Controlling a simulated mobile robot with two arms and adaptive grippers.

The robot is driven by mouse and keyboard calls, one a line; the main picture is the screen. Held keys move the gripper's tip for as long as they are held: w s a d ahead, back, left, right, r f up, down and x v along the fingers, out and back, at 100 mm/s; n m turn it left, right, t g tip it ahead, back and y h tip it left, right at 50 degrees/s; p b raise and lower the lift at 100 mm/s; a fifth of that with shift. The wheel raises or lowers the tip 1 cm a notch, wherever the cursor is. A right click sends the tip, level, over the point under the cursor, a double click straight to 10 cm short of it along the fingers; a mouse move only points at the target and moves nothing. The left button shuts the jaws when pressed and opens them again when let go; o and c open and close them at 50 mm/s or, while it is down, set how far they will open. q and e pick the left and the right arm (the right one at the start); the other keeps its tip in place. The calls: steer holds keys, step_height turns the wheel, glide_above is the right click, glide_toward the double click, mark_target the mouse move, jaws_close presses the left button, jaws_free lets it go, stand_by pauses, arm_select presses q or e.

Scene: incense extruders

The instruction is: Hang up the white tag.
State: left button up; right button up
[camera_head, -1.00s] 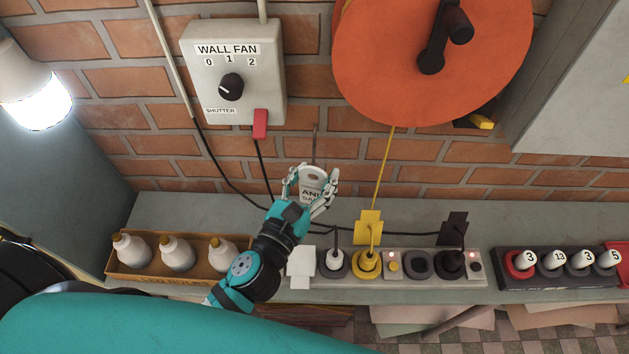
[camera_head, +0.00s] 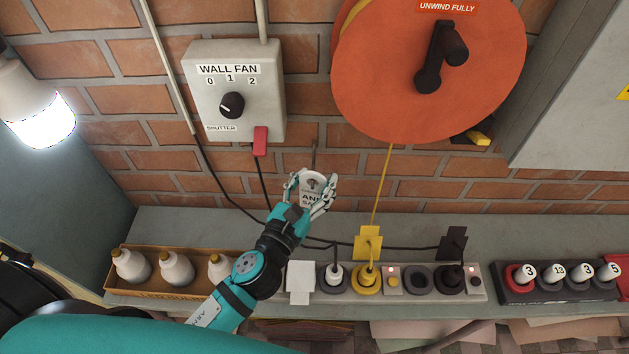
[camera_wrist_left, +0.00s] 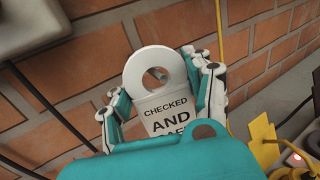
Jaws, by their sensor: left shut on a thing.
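The white tag (camera_head: 310,199) has a round holed top and black lettering; in the left wrist view the tag (camera_wrist_left: 167,108) reads "CHECKED AND", with the lower line partly covered. My left gripper (camera_head: 313,187) is shut on the tag, fingers at both sides, holding it upright in front of the brick wall, above the bench. My right gripper is out of view.
The wall fan box (camera_head: 260,95) with a red tab (camera_head: 260,141) is up left. The orange reel (camera_head: 390,85) is up right, its yellow cord hanging. A socket strip (camera_head: 400,268) with plugs and a bottle tray (camera_head: 200,291) stand on the bench below.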

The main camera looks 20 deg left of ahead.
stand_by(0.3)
arm_select(q)
steer(key=o, duration=1.2)
steer(key=shift+o, duration=0.2)
steer(key=s+a, duration=0.1)
steer(key=s, duration=0.6)
steer(key=shift+s, duration=0.25)
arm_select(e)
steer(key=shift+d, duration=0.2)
arm_select(q)
steer(key=shift+a, duration=0.1)
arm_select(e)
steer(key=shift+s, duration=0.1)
